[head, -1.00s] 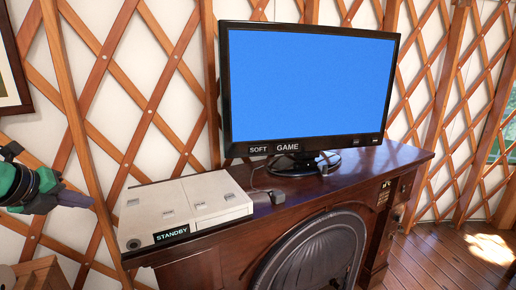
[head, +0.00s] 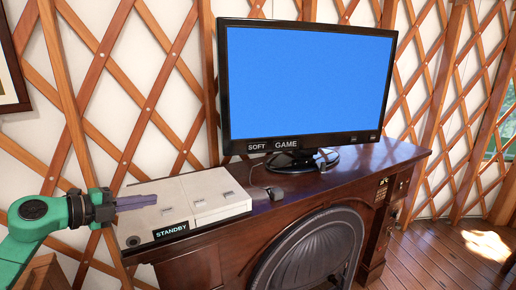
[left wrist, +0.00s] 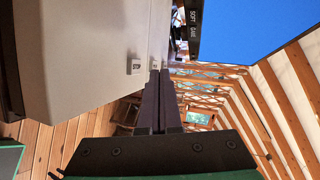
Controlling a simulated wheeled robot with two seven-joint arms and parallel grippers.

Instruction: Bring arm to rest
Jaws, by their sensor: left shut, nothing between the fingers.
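My left gripper (head: 136,202) comes in from the left in the head view, on a green arm. Its dark fingers are shut with nothing between them. They point right and appear in front of the left part of a white console (head: 222,196) labelled STANDBY; I cannot tell whether they touch it. In the left wrist view the shut fingers (left wrist: 160,92) point up the picture, beside the console's pale side (left wrist: 90,60). My right gripper is not in view.
The console sits on the left end of a dark wooden mantel (head: 350,165) over an arched black fireplace (head: 312,250). A monitor (head: 310,85) with a blue screen stands behind, and a small dark box (head: 275,193) lies between. Lattice wall rises behind; floor is clear at right.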

